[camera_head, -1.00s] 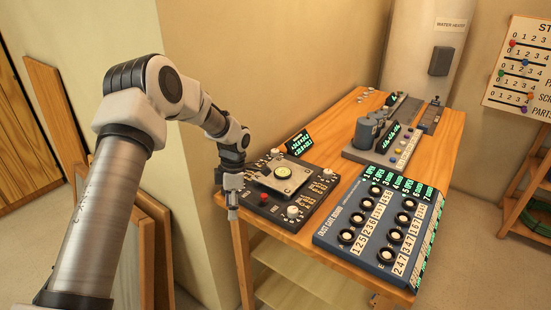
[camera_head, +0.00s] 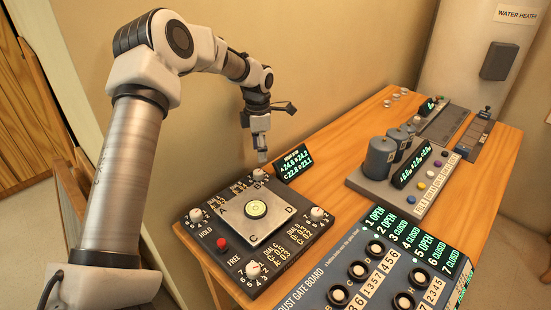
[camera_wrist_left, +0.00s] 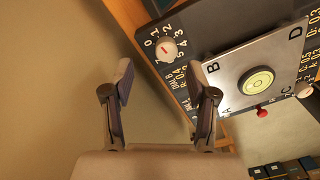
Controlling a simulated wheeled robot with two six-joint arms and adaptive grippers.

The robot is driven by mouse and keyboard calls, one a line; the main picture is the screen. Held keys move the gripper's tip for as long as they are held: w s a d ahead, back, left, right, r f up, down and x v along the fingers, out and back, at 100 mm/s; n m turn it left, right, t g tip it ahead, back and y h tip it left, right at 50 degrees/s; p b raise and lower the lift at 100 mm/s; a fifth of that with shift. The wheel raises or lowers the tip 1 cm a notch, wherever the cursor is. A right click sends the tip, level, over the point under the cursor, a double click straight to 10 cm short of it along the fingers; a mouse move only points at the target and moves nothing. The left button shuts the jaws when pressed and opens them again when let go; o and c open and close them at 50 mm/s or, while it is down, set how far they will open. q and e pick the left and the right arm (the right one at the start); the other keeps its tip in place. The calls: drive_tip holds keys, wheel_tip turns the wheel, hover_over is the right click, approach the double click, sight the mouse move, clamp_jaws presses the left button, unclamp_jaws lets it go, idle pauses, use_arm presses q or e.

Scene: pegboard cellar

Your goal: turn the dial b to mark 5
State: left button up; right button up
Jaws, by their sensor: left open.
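Dial b (camera_head: 258,174) is a white round knob at the back corner of the dark levelling panel (camera_head: 283,240), by the plate corner lettered B. In the left wrist view the knob (camera_wrist_left: 166,50) shows a red pointer line, with marks from 0 upward around it. I cannot tell which mark the pointer is on. My left gripper (camera_head: 262,156) hangs just above dial b in the head view. In the left wrist view its fingers (camera_wrist_left: 166,84) are apart with nothing between them, and the knob lies beyond their tips. My right gripper is out of view.
A silver plate (camera_head: 232,219) with a round bubble level (camera_head: 256,209) sits mid-panel. A red button (camera_head: 222,243) and other white knobs are around it. A small green-lettered display (camera_head: 293,162) stands close beside the gripper. The dust gate board (camera_head: 345,300) is at front right.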

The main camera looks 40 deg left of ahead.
sight(258, 172)
use_arm(q)
drive_tip(key=shift+s+d+f, duration=0.25)
drive_tip(key=shift+s+f, duration=0.8)
drive_tip(key=shift+f, duration=0.2)
drive_tip(key=f, duration=0.2)
drive_tip(key=w+f, duration=0.1)
drive_tip(key=f, duration=0.1)
drive_tip(key=shift+a+f+p, duration=0.15)
drive_tip(key=shift+f+p, duration=0.15)
drive_tip(key=shift+p, duration=0.1)
drive_tip(key=shift+s+r, duration=0.25)
drive_tip(key=shift+s, duration=0.05)
drive_tip(key=shift+c, duration=0.4)
clamp_jaws()
